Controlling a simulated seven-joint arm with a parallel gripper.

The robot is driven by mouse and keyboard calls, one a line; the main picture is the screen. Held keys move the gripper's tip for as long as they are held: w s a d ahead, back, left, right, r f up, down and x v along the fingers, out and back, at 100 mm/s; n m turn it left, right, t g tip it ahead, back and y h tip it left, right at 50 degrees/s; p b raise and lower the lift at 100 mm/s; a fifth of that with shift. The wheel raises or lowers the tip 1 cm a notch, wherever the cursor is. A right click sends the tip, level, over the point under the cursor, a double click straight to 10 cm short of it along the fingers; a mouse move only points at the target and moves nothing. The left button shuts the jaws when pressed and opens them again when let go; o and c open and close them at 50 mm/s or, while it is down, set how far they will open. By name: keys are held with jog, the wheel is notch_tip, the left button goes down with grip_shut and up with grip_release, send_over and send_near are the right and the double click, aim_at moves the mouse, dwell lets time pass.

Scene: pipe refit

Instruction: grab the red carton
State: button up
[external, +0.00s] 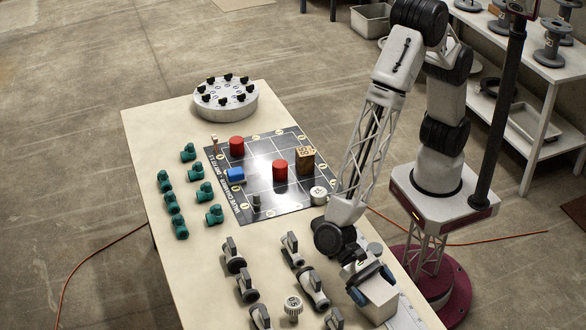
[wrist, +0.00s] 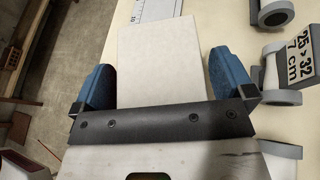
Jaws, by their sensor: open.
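I see no red carton; the red things in view are two short cylinders on the dark board, one at the back left (external: 237,145) and one near the middle (external: 280,171). My gripper (external: 373,285) is open at the near right end of the table, far from both cylinders. A plain pale box (external: 379,302) is at its blue fingers. In the wrist view the pale box (wrist: 158,60) lies between the open fingers (wrist: 160,85), with a narrow gap at the right finger. Contact at the left finger is unclear.
The dark gridded board (external: 262,192) also holds a blue block (external: 235,174), a wooden block (external: 305,160) and a white disc (external: 319,195). Teal fittings (external: 195,172) stand left of it. Grey valves (external: 314,288) stand left of my gripper. A round rack (external: 226,104) is at the back.

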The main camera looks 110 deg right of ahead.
jog(key=c, duration=1)
jog(key=shift+r, duration=0.1)
jog(key=shift+r, duration=4.95)
